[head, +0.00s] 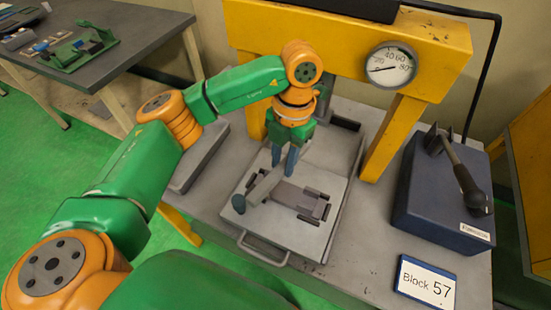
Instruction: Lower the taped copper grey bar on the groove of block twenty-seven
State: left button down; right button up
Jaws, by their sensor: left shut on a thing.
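My left gripper (284,160) points down over the metal plate under the yellow press, its fingers close together. A grey bar (263,187) with a dark rounded end lies slanted just below the fingertips, and I take it as the thing in the grip. The contact is small and partly hidden by the fingers, and no copper or tape can be made out. A grey block fixture (290,196) with raised dark pieces sits on the plate, right of the bar. Its groove cannot be made out clearly. A sign (426,283) reads "Block 57", not twenty-seven. My right gripper is not in view.
The plate (277,233) has a front handle and sits on a grey table. The yellow press frame (383,137) with a gauge (391,65) stands behind and to the right. A dark blue box (436,205) with a lever stands at right. Another workbench (140,35) is at upper left.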

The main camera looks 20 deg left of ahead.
pick_arm(q)
jog(key=n, duration=0.4)
jog(key=n+h+p, duration=0.1)
jog(key=n, duration=0.2)
jog(key=shift+w+d, duration=0.2)
jog(key=shift+w, duration=0.15)
jog(key=n, duration=0.3)
jog(key=shift+w+f+n, duration=0.1)
jog(key=shift+f+n, duration=0.1)
jog(key=shift+n, duration=0.2)
jog(key=n, duration=0.2)
jog(key=n+t+h+p, duration=0.1)
jog(key=n, duration=0.2)
jog(key=shift+w+d+f+n, duration=0.15)
jog(key=shift+w+f+n, duration=0.05)
jog(key=shift+n, duration=0.1)
jog(key=n, duration=0.4)
jog(key=shift+w+f+t, duration=0.15)
jog(key=shift+f+t, duration=0.05)
jog(key=shift+t, duration=0.2)
notch_tip(320, 180, down, 6)
jog(key=b, duration=0.4)
jog(key=shift+r+b, duration=0.25)
jog(key=shift+b, duration=0.1)
jog(key=shift+r+p, duration=0.3)
jog(key=shift+f, duration=0.25)
